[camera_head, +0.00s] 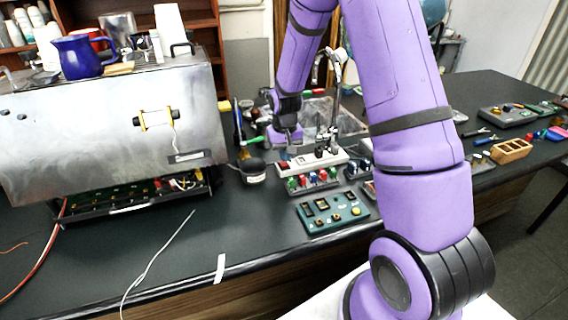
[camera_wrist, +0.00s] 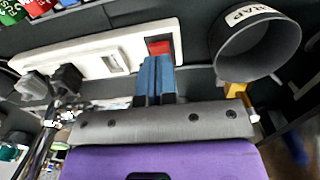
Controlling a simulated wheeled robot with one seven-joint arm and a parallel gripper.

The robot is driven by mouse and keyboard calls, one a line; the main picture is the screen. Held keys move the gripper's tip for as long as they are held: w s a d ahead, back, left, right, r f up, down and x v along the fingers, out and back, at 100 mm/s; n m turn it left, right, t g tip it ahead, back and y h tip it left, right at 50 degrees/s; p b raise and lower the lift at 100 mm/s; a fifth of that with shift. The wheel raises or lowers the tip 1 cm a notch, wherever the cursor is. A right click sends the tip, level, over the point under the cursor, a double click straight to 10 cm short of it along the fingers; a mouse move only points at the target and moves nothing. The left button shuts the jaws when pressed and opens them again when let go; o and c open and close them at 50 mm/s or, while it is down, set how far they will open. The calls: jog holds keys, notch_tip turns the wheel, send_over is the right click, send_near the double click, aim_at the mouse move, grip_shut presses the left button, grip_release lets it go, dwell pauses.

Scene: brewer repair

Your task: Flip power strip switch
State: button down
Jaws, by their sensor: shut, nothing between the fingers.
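The white power strip (camera_head: 312,162) lies on the dark bench in the middle of the head view, with black plugs in it. It crosses the upper part of the wrist view (camera_wrist: 82,57). Its red switch (camera_wrist: 160,47) is at the right end of the strip in the wrist view. My gripper (camera_wrist: 156,64) is shut and empty, its blue fingertips right at the lower edge of the switch in that view. I cannot tell whether they touch it. In the head view my gripper (camera_head: 284,140) is just above the strip's left end.
A dark cup marked "RAP" (camera_wrist: 254,50) stands close beside the strip's switch end. A metal brewer (camera_head: 110,118) with a blue mug (camera_head: 82,56) on top stands at the left. A rack of coloured parts (camera_head: 310,180) and a green board (camera_head: 332,211) lie in front of the strip.

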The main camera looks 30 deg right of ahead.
jog(key=shift+r, duration=2.45)
jog(key=shift+r, duration=0.15)
notch_tip(320, 180, up, 11)
jog(key=t, duration=0.1)
send_over(285, 165)
jog(key=s+a, duration=0.2)
jog(key=s, duration=0.3)
jog(key=s+a+r+n+t, duration=0.1)
jog(key=s+a+r+t, duration=0.15)
jog(key=s+r, duration=0.45)
jog(key=s+a+r, duration=0.1)
jog(key=s+r, duration=0.1)
jog(key=s, duration=0.3)
jog(key=s+a+r+n+t, duration=0.1)
jog(key=s+r, duration=0.2)
jog(key=s, duration=0.3)
jog(key=s+a+r, duration=0.1)
jog(key=s+r, duration=0.2)
jog(key=s, duration=0.3)
jog(key=shift+s+r+t, duration=0.2)
jog(key=shift+s+t, duration=0.05)
jog(key=shift+t, duration=0.1)
jog(key=shift+w+a, duration=0.1)
